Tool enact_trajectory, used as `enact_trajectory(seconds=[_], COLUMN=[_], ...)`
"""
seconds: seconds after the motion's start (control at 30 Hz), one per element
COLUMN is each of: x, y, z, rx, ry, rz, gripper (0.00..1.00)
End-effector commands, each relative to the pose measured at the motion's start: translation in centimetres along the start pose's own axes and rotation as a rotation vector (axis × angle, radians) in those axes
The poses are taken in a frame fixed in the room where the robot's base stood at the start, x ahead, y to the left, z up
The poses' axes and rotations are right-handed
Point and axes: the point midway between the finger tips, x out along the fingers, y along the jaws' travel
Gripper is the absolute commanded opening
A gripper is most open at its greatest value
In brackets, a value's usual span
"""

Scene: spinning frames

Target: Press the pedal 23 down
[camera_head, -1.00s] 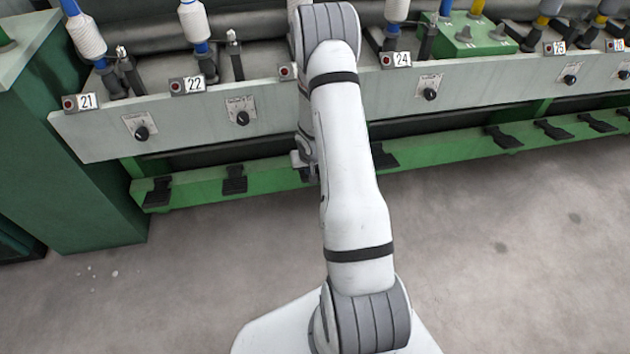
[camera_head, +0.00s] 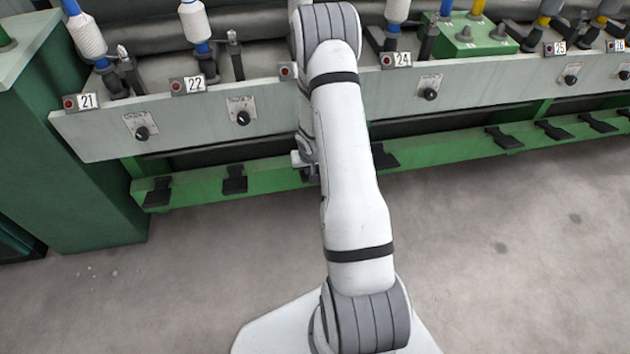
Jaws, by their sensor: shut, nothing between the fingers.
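The pedal row runs along the low green rail of the machine. The number plate between 22 and 24 shows only its red-button end (camera_head: 287,71); its number is hidden behind my arm. The place for pedal 23, between the black pedal below 22 (camera_head: 235,180) and the black pedal below 24 (camera_head: 385,157), is mostly covered by my arm. My gripper (camera_head: 305,172) shows only as a small grey and dark part left of the arm, at the rail. It is shut and holds nothing. Whether it touches the pedal, and whether the pedal is down, cannot be told.
Another black pedal (camera_head: 157,191) sits below plate 21 (camera_head: 82,101). Several more pedals line the rail at right. A pale panel with knobs (camera_head: 185,120) overhangs the rail. A green cabinet (camera_head: 75,170) stands at left. The concrete floor (camera_head: 520,260) in front is clear.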

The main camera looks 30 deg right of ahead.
Motion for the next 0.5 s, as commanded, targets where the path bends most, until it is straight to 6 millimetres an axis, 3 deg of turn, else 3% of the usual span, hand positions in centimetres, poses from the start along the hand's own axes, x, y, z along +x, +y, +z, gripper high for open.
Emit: enact_trajectory(seconds=[0.5], x=[1.8], y=[0.1], z=[0.6], rx=[0.002], ry=[0.000], rz=[0.000], gripper=[0.00])
